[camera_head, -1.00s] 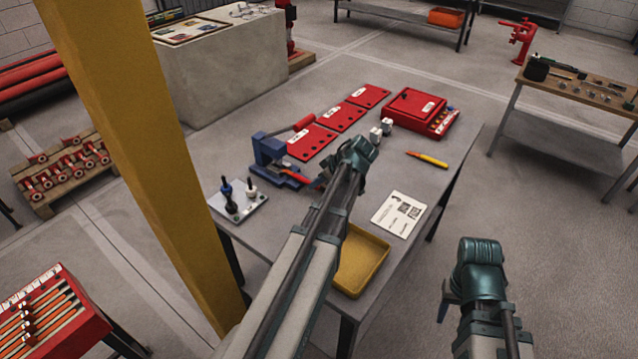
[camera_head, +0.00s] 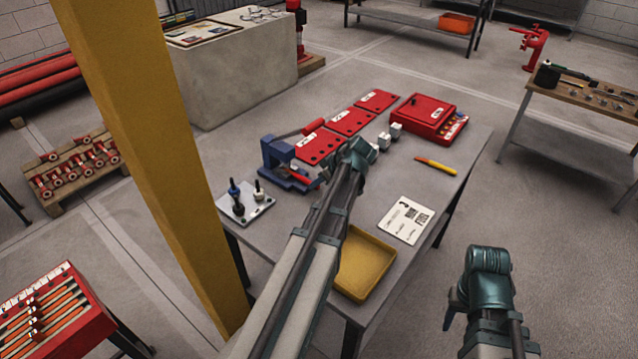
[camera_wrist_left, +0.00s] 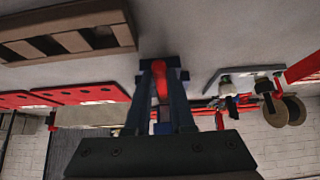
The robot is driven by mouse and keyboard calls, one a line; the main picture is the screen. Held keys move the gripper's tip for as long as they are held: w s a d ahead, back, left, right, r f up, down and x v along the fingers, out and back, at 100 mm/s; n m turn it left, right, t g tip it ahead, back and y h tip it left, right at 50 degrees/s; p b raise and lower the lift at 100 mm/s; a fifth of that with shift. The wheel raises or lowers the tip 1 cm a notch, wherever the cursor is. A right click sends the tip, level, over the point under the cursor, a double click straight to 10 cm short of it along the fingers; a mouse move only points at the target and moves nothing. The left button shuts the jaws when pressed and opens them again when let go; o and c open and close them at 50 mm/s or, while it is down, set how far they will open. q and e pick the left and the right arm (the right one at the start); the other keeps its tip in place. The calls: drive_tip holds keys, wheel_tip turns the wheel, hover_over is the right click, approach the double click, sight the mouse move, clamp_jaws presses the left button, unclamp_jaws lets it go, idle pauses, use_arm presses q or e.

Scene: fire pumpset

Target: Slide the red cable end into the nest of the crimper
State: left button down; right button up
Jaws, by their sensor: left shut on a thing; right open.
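The blue crimper (camera_head: 277,153) with its raised red handle (camera_head: 317,129) stands at the table's left edge. My left gripper (camera_head: 326,170) reaches in from the right beside it, its fingers partly hidden by my wrist. In the left wrist view the fingers (camera_wrist_left: 160,68) are shut on the red cable end (camera_wrist_left: 160,85). In the head view a red piece (camera_head: 299,177), seemingly the cable, shows low at the crimper. I cannot tell whether its tip is inside the nest. My right gripper (camera_head: 452,306) hangs open and empty off the table's right side.
A grey plate with black and white tools (camera_head: 245,207) stands left of the crimper. Red panels (camera_head: 320,146) and a red case (camera_head: 423,115) lie behind. A yellow tray (camera_head: 364,264), a printed sheet (camera_head: 405,220) and a yellow-red tool (camera_head: 436,166) lie nearer. A yellow post (camera_head: 150,150) crosses the left.

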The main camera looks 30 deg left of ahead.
use_arm(q)
drive_tip(key=shift+a, duration=0.15)
drive_tip(key=c, duration=0.7)
unclamp_jaws()
drive_tip(key=p+v, duration=1.1)
drive_tip(key=v, duration=0.3)
